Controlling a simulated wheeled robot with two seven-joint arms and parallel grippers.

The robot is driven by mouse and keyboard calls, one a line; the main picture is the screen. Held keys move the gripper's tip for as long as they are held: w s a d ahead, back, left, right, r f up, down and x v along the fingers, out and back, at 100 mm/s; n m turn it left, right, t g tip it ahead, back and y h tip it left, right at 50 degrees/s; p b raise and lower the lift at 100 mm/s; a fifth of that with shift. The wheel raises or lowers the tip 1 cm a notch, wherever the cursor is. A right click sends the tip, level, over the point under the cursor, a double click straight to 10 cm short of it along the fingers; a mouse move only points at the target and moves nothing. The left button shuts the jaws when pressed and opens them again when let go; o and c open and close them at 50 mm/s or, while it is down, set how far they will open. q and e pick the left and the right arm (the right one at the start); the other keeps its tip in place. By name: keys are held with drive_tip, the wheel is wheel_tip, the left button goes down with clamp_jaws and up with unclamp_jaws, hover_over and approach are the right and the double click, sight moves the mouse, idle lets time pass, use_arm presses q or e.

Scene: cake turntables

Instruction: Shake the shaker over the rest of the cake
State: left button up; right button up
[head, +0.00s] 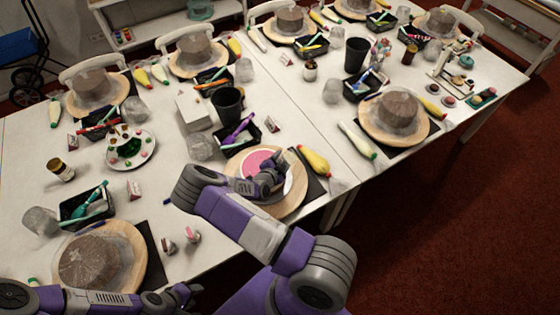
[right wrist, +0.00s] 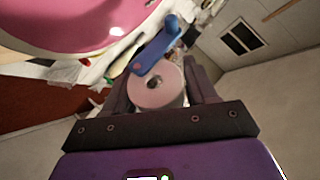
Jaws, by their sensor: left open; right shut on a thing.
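The pink-topped cake (head: 254,160) sits on a round wooden turntable (head: 291,204) at the near table edge in the head view. Its pink surface (right wrist: 70,22) fills the top left of the right wrist view. My right gripper (head: 272,175) is over the right part of the cake. In the right wrist view my right gripper (right wrist: 160,95) is shut on a pale pinkish cylinder, the shaker (right wrist: 152,92), with its round end and dark centre showing. The arm and hand hide part of the cake and most of the shaker in the head view. My left gripper (head: 182,293) is open and empty at the bottom left.
A brown wrapped cake (head: 88,262) on a wooden turntable stands left of my left gripper. Two small metal pieces (head: 180,240) lie between the arms. A black cup (head: 228,106), a black tool tray (head: 240,140) and a yellow piping bag (head: 313,160) stand close to the pink cake.

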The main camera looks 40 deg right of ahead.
drive_tip(key=shift+w+a+f+b, duration=0.15)
drive_tip(key=shift+a+f+b, duration=0.15)
drive_tip(key=shift+b, duration=0.1)
drive_tip(key=shift+r+n+h+b, duration=0.2)
drive_tip(key=shift+n+h+b, duration=0.1)
drive_tip(key=shift+b, duration=0.05)
